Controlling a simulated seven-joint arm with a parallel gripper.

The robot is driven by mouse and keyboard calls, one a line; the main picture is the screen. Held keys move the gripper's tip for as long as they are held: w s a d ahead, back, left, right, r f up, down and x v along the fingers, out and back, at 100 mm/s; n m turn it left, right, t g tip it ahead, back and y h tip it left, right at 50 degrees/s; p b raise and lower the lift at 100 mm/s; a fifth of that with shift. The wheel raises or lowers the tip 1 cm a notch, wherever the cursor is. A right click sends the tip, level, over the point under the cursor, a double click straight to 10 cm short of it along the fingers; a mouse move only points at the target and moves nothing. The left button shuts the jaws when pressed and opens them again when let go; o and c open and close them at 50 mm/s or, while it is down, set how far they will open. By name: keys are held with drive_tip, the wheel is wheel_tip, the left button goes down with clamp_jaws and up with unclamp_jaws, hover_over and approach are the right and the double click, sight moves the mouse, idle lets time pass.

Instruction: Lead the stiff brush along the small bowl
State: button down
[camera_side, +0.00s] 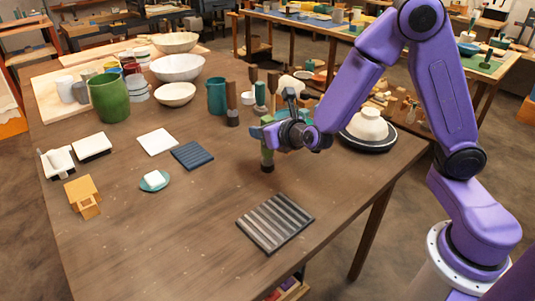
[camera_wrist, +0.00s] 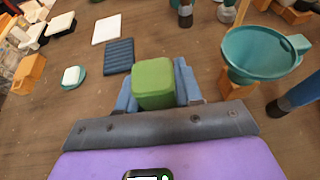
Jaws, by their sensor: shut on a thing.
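My gripper (camera_side: 267,140) is shut on the upright stiff brush (camera_side: 267,157), which has a green body and a dark lower end. In the wrist view my gripper (camera_wrist: 156,92) has its blue fingers on both sides of the green block-like top of the brush (camera_wrist: 153,80). I cannot tell if the lower end touches the table. The smallest cream bowl (camera_side: 175,94) stands at the back left, well apart from the brush. The brush's far side is hidden.
A teal vessel with a handle (camera_wrist: 262,52) is right of my gripper in the wrist view. A ridged dark mat (camera_side: 275,222) lies in front, a blue pad (camera_side: 192,155) to the left. A green pot (camera_side: 109,97) stands further back.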

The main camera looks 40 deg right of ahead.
drive_tip(key=shift+r, duration=2.45)
drive_tip(key=s+d+m+h, duration=0.2)
drive_tip(key=s+d, duration=0.5)
drive_tip(key=d, duration=0.1)
drive_tip(key=shift+d+g+h, duration=0.3)
drive_tip(key=shift+d+h, duration=0.05)
drive_tip(key=shift+h, duration=0.05)
